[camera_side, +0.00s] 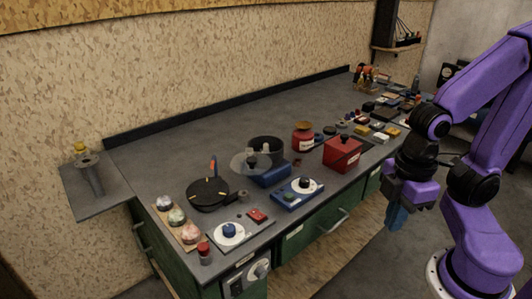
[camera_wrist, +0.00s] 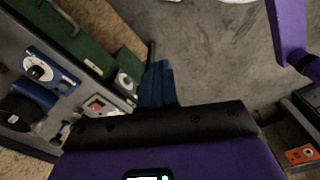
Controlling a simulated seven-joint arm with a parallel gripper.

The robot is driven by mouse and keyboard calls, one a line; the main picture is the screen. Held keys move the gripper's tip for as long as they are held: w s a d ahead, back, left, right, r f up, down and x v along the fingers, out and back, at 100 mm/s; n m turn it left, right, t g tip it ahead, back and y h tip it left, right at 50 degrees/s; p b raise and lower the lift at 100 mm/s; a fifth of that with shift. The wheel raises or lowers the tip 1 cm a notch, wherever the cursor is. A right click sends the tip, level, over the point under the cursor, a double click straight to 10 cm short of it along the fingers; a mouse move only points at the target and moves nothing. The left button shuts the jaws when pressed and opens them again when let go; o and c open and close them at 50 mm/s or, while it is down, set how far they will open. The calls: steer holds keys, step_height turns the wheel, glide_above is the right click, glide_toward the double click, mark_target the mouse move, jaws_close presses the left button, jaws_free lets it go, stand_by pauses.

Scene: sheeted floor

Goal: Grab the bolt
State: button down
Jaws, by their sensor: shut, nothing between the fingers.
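My gripper (camera_side: 396,222) hangs in the air in front of the bench's right part, its blue fingers pointing down. In the wrist view the blue fingers (camera_wrist: 158,80) are together with nothing between them. I cannot clearly make out a bolt. A small grey cylindrical piece (camera_side: 242,196) stands on the bench by a red switch box (camera_side: 258,215); it is too small to tell if it is the bolt. A small grey piece also shows in the wrist view (camera_wrist: 60,132), left of the red switch box (camera_wrist: 97,107). My gripper is well apart from both.
The grey bench (camera_side: 185,145) holds a black pan (camera_side: 208,194), a blue dial box (camera_side: 298,192), a red box (camera_side: 342,152) and many small items at the far right. The bench's back strip is clear.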

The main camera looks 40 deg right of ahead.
steer(key=c, duration=1.3)
jaws_free()
steer(key=shift+o, duration=0.2)
